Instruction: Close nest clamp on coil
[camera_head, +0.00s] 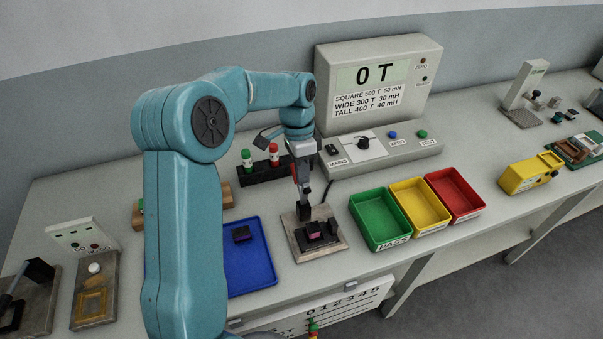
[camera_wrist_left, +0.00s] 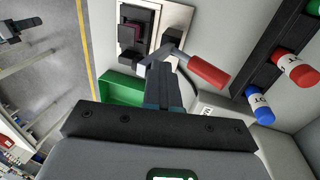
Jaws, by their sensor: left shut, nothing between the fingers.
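The nest is a beige plate (camera_head: 338,245) with black blocks on it, in the middle of the bench. A dark coil with a maroon top (camera_head: 314,231) sits among the blocks; it also shows in the wrist view (camera_wrist_left: 132,33). The clamp shows best in the wrist view as a grey metal arm with a red handle (camera_wrist_left: 206,72) pointing away from the coil. My left gripper (camera_head: 304,212) is shut and empty above the back of the plate. In the wrist view its fingertips (camera_wrist_left: 162,72) overlap the clamp arm; I cannot tell whether they touch. My right gripper is out of view.
A green bin (camera_head: 380,222), a yellow bin (camera_head: 420,206) and a red bin (camera_head: 455,195) stand right of the nest. A blue tray (camera_head: 252,280) holding a dark part lies left. The meter (camera_head: 378,85) and a rack of red and green-capped pieces (camera_head: 265,172) stand behind.

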